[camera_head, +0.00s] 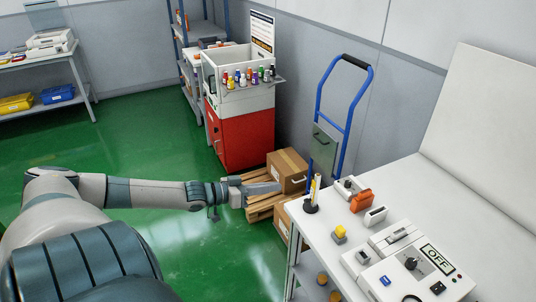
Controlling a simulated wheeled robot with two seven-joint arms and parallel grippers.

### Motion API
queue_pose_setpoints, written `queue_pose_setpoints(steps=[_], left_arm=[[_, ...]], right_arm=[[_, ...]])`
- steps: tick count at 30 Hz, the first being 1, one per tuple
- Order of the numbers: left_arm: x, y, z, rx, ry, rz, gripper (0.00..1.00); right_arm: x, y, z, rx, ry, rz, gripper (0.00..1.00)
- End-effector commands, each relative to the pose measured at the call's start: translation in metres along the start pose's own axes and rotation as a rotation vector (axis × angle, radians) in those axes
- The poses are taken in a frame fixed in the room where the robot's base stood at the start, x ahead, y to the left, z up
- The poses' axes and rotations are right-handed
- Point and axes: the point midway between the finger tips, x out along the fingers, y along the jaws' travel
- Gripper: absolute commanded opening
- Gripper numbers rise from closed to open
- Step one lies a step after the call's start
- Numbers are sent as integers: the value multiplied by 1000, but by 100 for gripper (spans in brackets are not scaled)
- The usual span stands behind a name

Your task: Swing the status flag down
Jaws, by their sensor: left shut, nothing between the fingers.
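My left gripper (277,187) is shut and empty. It reaches in from the left, over the floor and in front of a cardboard box, apart from the white table (324,240). On that table is a white control unit (405,275) with a plate marked OFF (437,258), a dark knob (412,263) and small buttons. A black holder (310,207) with upright blue and white-yellow sticks stands at the table's left edge. I cannot tell for sure which part is the status flag. My right gripper is out of view.
Cardboard boxes (288,168) sit on a wooden pallet (262,207) beyond my gripper. A blue hand truck (344,110) leans by the wall. A yellow-topped button (340,232) and an orange item (361,201) are on the table.

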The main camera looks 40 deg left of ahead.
Motion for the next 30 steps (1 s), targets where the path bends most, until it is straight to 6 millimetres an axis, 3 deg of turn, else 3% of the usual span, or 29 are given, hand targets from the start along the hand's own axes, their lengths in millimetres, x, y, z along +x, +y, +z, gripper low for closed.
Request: queue_pose_setpoints(steps=[9, 30], left_arm=[[-9, 0, 0, 0, -1, 0, 0], [-9, -5, 6, 4, -2, -12, 0]], right_arm=[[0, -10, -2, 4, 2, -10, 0], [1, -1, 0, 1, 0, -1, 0]])
